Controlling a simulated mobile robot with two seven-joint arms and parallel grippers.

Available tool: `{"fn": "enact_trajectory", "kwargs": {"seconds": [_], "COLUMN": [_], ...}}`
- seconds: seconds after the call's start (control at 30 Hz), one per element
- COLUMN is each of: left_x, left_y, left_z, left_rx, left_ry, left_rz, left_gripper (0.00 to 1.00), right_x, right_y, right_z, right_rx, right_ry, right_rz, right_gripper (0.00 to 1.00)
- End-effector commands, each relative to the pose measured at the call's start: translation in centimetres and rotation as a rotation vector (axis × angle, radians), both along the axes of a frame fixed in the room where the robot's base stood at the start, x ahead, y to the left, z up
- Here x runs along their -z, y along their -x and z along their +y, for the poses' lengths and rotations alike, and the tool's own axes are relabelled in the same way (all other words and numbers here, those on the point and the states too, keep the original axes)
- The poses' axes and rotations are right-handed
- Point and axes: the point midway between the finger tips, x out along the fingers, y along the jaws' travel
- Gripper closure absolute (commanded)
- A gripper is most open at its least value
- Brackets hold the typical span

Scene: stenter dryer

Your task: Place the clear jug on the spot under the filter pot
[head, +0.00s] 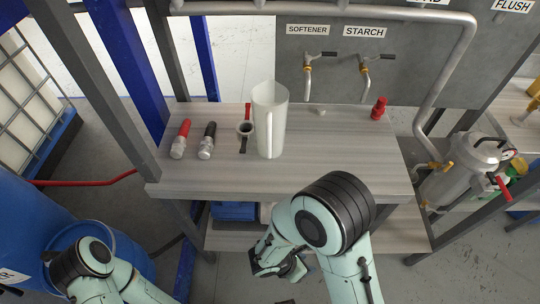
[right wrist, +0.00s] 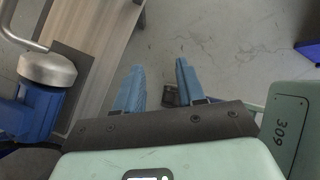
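The clear jug (head: 269,122) stands upright on the wooden counter (head: 330,178), left of centre. A steel pot (head: 482,158) with a gauge and a red-handled valve, which looks like the filter pot, is at the right in the head view. I cannot make out a marked spot under it. My right gripper (head: 279,266) is low in front of the counter, apart from the jug. In the right wrist view its two blue fingers (right wrist: 157,85) are spread with nothing between them. My left arm shows at lower left, but its gripper does not show.
Blue drums (head: 50,225) fill the left. The counter's front right is clear.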

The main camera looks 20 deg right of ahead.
Motion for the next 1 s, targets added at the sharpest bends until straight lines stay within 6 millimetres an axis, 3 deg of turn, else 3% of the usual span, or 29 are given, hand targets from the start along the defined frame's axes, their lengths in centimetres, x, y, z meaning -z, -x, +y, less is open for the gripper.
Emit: {"fn": "enact_trajectory", "kwargs": {"seconds": [0.03,0.1,0.2,0.3,0.4,0.57,0.8,1.0], "left_x": [0.9,1.5,2.3,2.8,3.1,3.1,3.1,3.1], "left_y": [0.3,0.5,0.7,0.8,0.9,0.9,0.9,0.9], "left_z": [0.0,0.0,0.0,0.0,0.0,0.0,0.0,0.0], "left_rx": [0.000,0.000,0.000,0.000,0.001,0.000,0.001,0.001], "left_ry": [0.000,0.000,-0.001,0.000,0.000,-0.001,0.000,0.000], "left_rz": [0.003,0.006,0.008,0.010,0.011,0.011,0.011,0.011], "left_gripper": [0.57,0.57,0.57,0.57,0.57,0.57,0.57,0.57], "right_x": [-2.4,-6.8,-13.4,-19.1,-23.1,-25.4,-25.5,-25.4], "right_y": [-3.0,-6.8,-10.4,-11.9,-12.1,-12.7,-16.6,-18.9], "right_z": [0.7,1.9,4.5,7.2,9.0,9.6,7.5,6.4], "right_rx": [-0.184,-0.398,-0.610,-0.732,-0.790,-0.812,-0.809,-0.813], "right_ry": [0.090,0.231,0.410,0.545,0.632,0.685,0.686,0.685], "right_rz": [-0.089,-0.220,-0.417,-0.591,-0.717,-0.792,-0.789,-0.790], "right_gripper": [0.61,0.61,0.61,0.61,0.61,0.61,0.61,0.61]}}
